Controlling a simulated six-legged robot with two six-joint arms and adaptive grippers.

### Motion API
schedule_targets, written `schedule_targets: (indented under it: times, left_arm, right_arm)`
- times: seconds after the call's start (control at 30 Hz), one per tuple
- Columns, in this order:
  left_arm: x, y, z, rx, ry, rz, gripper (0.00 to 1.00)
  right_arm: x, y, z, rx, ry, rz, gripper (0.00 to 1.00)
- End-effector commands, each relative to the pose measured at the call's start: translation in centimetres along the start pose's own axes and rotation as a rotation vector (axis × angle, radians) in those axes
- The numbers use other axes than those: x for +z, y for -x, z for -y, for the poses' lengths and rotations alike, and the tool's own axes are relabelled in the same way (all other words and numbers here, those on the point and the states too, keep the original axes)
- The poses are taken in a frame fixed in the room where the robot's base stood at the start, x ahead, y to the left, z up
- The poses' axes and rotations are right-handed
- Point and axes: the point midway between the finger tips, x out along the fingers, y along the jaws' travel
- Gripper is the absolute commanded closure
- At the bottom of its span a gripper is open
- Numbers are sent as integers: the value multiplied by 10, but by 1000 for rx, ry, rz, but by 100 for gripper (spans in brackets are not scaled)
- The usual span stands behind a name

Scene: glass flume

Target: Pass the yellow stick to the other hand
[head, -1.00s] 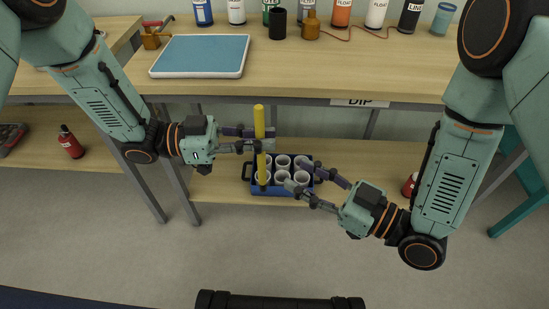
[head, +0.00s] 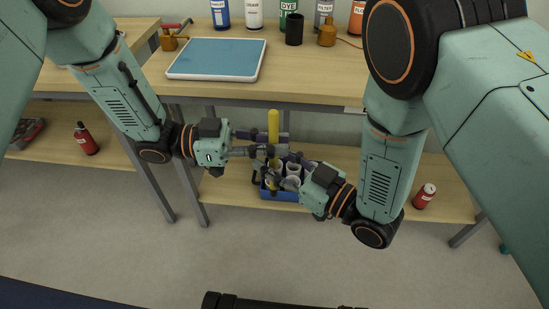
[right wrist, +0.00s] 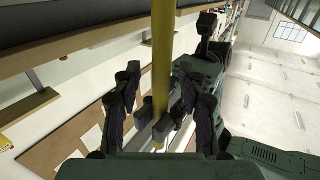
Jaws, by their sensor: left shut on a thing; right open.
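The yellow stick (head: 273,122) stands upright in the head view. My left gripper (head: 268,146) is shut on it, with its top end sticking up above the fingers. My right gripper (head: 276,168) is open around the stick's lower part, below the left fingers. In the right wrist view the stick (right wrist: 162,50) runs between the two spread fingers of my right gripper (right wrist: 160,95), with a gap visible on either side. The stick's lower end is largely hidden behind the right fingers in the head view.
A blue crate (head: 283,195) with white cups sits on the lower shelf behind the grippers. A blue-topped tray (head: 215,58) and several bottles stand on the bench above. Red bottles stand on the lower shelf at left (head: 86,139) and right (head: 424,196).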

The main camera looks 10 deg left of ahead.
Motion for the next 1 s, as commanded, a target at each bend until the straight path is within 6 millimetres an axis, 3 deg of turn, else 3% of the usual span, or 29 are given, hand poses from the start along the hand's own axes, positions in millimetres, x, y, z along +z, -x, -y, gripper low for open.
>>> schedule_targets:
  times: [0.17, 0.67, 0.87, 0.9, 1.0]
  left_arm:
    - [0, 0, 0, 0, 0, 0, 100]
    - [0, 0, 0, 0, 0, 0, 100]
    - [0, 0, 0, 1, 1, 0, 100]
    - [0, 0, 0, 1, 1, 0, 82]
    - [0, 0, 0, 1, 1, 0, 74]
  right_arm:
    - [0, 0, 0, 0, 0, 0, 58]
    - [0, 0, 0, 1, 0, 0, 100]
    - [0, 0, -1, 3, 0, 1, 100]
    - [0, 0, -1, 3, 0, 0, 100]
    - [0, 0, -1, 3, 0, 0, 100]
